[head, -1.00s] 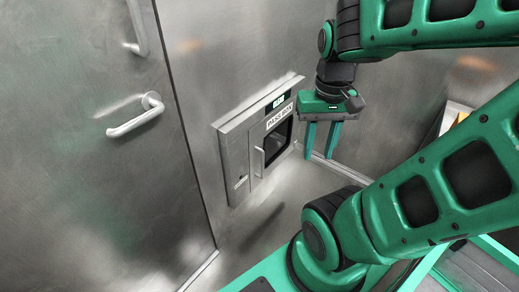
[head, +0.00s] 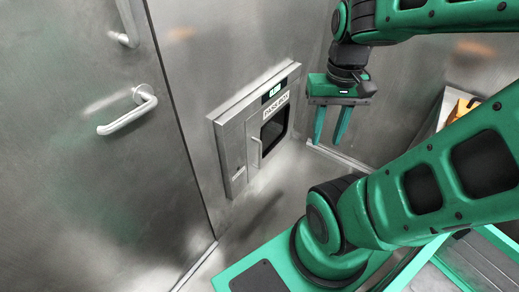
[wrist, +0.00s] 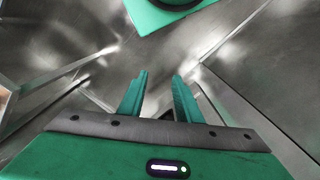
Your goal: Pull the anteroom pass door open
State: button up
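The pass box (head: 250,133) is set in the metal wall, with a "PASS BOX" label and a small lit display on top. Its door (head: 272,130) has a dark window and looks closed. A vertical bar handle (head: 256,153) stands on the door's left side. My gripper (head: 328,142) is to the right of the pass box, pointing down, apart from the handle. Its two green fingers are spread with nothing between them, as the wrist view (wrist: 158,82) also shows.
A large metal door (head: 75,150) with a lever handle (head: 128,112) is at the left. An orange-yellow object (head: 463,108) sits at the right, partly behind my arm. Bare floor (head: 262,215) shows below the pass box.

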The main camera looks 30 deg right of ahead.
jog(key=w+d+f+m+t+y, duration=0.4)
jog(key=w+f+m, duration=0.45)
jog(key=f, duration=0.45)
jog(key=w+d+f+m+t+y, duration=0.25)
jog(key=w+f+m+t, duration=0.4)
jog(key=w+f, duration=0.5)
jog(key=w+d+f+m+t+y, duration=0.4)
jog(key=w+f+m, duration=0.35)
jog(key=f, duration=0.65)
jog(key=w+a+t+h, duration=0.1)
jog(key=w+a, duration=0.4)
jog(key=w, duration=0.3)
jog(key=shift+f+m, duration=0.15)
jog(key=shift+m, duration=0.2)
jog(key=shift+a+h, duration=0.1)
jog(key=shift+h, duration=0.15)
